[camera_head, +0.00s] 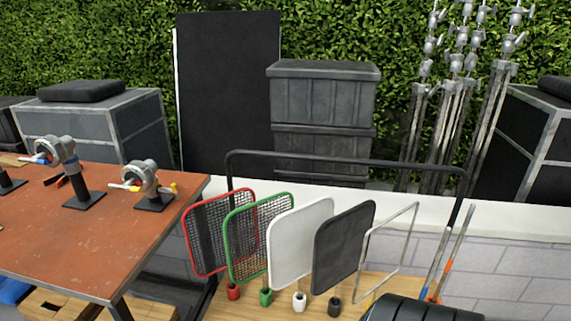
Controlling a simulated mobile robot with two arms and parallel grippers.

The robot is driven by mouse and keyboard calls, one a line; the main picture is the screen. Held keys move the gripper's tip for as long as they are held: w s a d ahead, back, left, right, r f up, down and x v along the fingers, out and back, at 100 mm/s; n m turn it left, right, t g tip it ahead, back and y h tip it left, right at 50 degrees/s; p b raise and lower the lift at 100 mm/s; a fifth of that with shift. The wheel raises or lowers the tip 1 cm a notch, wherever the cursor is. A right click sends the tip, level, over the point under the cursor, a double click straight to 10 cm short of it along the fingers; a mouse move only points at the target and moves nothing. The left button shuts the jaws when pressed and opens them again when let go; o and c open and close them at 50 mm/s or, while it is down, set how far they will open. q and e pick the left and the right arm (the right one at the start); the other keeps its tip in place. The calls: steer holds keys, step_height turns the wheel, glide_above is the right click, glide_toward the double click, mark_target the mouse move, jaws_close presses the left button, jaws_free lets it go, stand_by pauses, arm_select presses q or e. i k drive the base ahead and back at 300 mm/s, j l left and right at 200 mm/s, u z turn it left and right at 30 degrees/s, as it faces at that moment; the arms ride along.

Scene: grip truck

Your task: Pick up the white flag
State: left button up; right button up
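The white flag (300,245) is a solid white rounded rectangular panel on a short stem with a white base knob (299,301). It stands upright and slightly tilted in a row of similar flags on a wooden-topped cart (243,307). A green-rimmed mesh flag (240,262) is on its left, and a dark grey flag (341,250) on its right overlaps its right edge.
A red-rimmed mesh flag (190,247) and an empty wire frame (410,228) end the row. A black rail (345,159) runs behind it. An orange-brown table (60,240) with clamps stands left. A dark rounded object (415,309) covers the bottom right.

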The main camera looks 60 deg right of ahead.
mark_target(290, 236)
steer(key=z, duration=1.9)
